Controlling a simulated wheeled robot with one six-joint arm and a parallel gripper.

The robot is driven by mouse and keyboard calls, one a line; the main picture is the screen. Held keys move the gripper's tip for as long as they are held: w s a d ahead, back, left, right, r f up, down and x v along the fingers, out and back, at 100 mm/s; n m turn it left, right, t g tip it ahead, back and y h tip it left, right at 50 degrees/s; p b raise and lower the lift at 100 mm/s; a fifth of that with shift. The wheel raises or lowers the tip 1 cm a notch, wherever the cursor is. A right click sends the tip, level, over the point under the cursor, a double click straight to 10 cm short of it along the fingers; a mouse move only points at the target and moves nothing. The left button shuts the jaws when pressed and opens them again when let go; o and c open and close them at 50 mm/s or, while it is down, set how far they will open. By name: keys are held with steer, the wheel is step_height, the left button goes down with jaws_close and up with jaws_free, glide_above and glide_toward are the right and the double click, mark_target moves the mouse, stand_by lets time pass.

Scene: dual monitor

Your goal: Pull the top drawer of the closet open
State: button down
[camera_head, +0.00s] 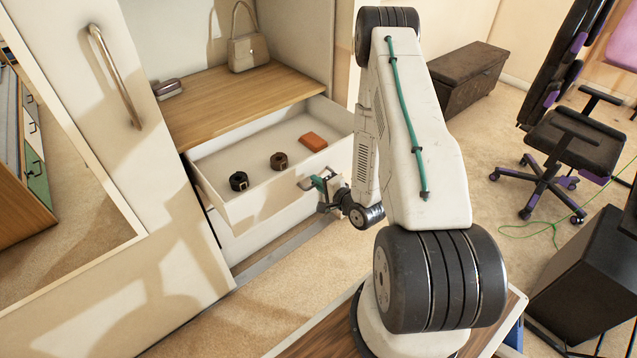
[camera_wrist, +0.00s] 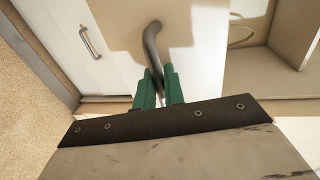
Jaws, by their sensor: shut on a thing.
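The top drawer (camera_head: 234,206) of the closet is pulled out in the head view, and its inside shows. Its handle (camera_head: 304,184) is on the front face, partly hidden by my gripper (camera_head: 321,184). In the wrist view the curved grey handle (camera_wrist: 152,45) runs down between the green fingers of my gripper (camera_wrist: 159,88), which are shut on it. Two dark round coils, possibly belts (camera_head: 239,181), and an orange box (camera_head: 313,141) lie inside the drawer.
A lower drawer (camera_head: 265,228) is below, shut as far as I see. A mirrored closet door (camera_head: 150,195) with a long handle stands left. A handbag (camera_head: 247,45) sits on the wooden shelf (camera_head: 215,100). An office chair (camera_head: 560,145) and a dark chest (camera_head: 467,75) are right. Carpet before the drawers is clear.

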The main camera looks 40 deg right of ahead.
steer(key=c, duration=1.6)
jaws_free()
steer(key=shift+d, duration=0.15)
steer(key=shift+c, duration=0.2)
steer(key=v, duration=0.7)
steer(key=shift+s, duration=0.4)
steer(key=shift+r, duration=0.1)
